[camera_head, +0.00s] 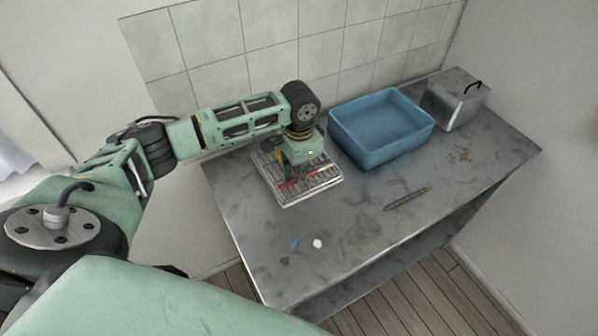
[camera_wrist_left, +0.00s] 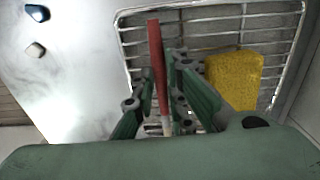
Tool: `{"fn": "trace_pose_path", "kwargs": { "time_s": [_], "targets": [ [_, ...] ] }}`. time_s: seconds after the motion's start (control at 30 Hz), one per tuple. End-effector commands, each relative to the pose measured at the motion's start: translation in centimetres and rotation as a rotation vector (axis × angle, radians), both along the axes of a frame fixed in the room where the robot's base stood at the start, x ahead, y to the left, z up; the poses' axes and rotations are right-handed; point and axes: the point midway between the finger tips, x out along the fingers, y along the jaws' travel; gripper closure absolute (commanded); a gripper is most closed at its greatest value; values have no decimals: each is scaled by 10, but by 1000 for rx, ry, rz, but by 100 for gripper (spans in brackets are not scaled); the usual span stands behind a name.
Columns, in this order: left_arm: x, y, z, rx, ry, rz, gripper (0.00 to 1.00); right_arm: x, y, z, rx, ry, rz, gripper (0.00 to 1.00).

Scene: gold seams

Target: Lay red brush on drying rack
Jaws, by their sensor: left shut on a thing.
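The red brush (camera_wrist_left: 156,60) lies between the two green fingers of my left gripper (camera_wrist_left: 168,108) in the left wrist view. The gripper is shut on it, and its red handle extends over the wire drying rack (camera_wrist_left: 205,17). In the head view my left gripper (camera_head: 301,170) points down over the drying rack (camera_head: 312,198) at the back left of the table. The red brush (camera_head: 289,184) shows there as a short red piece, partly hidden by the gripper. I cannot tell whether the brush touches the wires. My right gripper is not in view.
A yellow sponge (camera_wrist_left: 235,80) is at the rack, right of the fingers. A blue basin (camera_head: 380,128) stands right of the rack, with a metal box (camera_head: 455,100) beyond. A thin dark tool (camera_head: 407,198) and small pieces (camera_head: 317,243) lie on the grey table (camera_head: 350,225). The table's middle is mostly clear.

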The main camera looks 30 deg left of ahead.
Motion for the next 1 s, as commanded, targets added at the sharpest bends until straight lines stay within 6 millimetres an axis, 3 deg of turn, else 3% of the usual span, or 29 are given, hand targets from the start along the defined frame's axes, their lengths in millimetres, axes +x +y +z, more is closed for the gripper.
{"fn": "trace_pose_path", "kwargs": {
  "time_s": [0.1, 0.13, 0.33, 0.73, 1.0],
  "targets": [
    [0, 0, -2, 0, 0, 0, 100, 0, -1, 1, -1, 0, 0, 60],
    [0, 0, -2, 0, 0, 0, 85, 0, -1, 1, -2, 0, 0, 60],
    [0, 0, -2, 0, 0, 0, 68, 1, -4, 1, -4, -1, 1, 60],
    [1, 0, 6, -2, -3, 0, 68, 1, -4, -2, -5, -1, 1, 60],
    [2, -1, 58, -1, -6, 0, 68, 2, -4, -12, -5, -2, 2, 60]
  ]
}}
